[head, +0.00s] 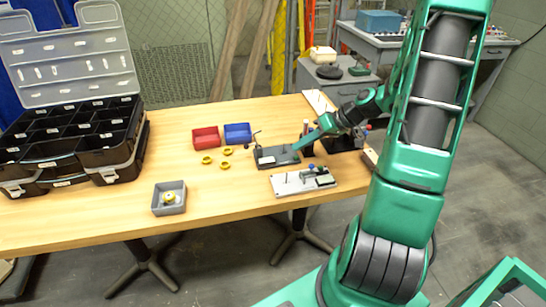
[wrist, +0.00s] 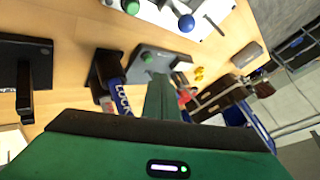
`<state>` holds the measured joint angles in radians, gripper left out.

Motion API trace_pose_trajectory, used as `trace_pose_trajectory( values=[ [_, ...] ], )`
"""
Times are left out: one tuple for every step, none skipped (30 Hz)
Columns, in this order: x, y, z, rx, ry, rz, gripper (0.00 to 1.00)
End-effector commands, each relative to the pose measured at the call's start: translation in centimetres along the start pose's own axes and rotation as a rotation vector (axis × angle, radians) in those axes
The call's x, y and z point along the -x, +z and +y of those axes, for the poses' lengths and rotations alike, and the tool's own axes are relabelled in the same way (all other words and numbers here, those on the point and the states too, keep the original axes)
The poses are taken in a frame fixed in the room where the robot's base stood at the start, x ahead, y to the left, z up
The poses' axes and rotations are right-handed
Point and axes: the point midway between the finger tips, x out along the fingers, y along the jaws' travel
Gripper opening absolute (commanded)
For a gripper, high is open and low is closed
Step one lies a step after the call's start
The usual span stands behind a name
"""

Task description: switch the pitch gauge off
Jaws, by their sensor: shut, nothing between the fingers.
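My gripper (head: 300,145) is shut and empty, its closed fingers pointing down at a grey plate (head: 270,158) on the table. In the wrist view the closed fingers (wrist: 162,84) reach over a grey device with a green knob (wrist: 147,57), which stands just left of the fingertips. The fingers look close to this device, but I cannot tell if they touch it. No readable label marks any device as the pitch gauge, and I cannot tell which it is or its switch position. The fingers hide part of the grey device.
A black block (wrist: 103,72) with a blue LOCK tag (wrist: 122,97) stands beside the fingers. A white board (head: 291,187) with small fittings lies in front. Red (head: 206,134) and blue (head: 238,130) bins, yellow rings (head: 225,166) and a grey tray (head: 160,208) lie left.

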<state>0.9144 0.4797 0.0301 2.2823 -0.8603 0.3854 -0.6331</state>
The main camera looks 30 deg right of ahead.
Motion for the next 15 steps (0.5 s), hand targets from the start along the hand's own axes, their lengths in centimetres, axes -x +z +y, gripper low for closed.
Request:
trace_pose_trajectory(
  values=[
    [0.3,-0.2,-0.2,0.001,0.002,0.001,0.0],
    [0.5,-0.4,-0.3,0.001,0.002,0.001,0.0],
    [0.8,-0.6,-0.5,0.001,0.002,0.001,0.0],
    [1.0,-0.7,-0.6,0.002,0.002,0.002,0.0],
    [1.1,-0.9,-0.8,0.002,0.002,0.002,0.0],
    [1.4,-1.0,-0.9,0.001,0.001,0.001,0.0],
    [1.5,-1.1,-1.1,0.001,0.001,0.001,0.0],
    [1.7,-1.3,-1.2,0.001,0.001,0.001,0.0],
    [2.0,-1.5,-1.4,0.002,0.002,0.002,0.0],
    [2.2,-1.6,-1.5,0.002,0.002,0.002,0.0],
    [2.3,-1.7,-1.6,0.002,0.002,0.002,0.0],
    [2.6,-1.9,-1.8,0.001,0.002,0.001,0.0],
    [2.7,-2.0,-1.9,0.0,0.002,0.001,0.0],
    [2.9,-2.1,-2.0,0.001,0.001,0.001,0.0],
    [3.1,-2.2,-2.2,0.001,0.001,0.001,0.0]
  ],
)
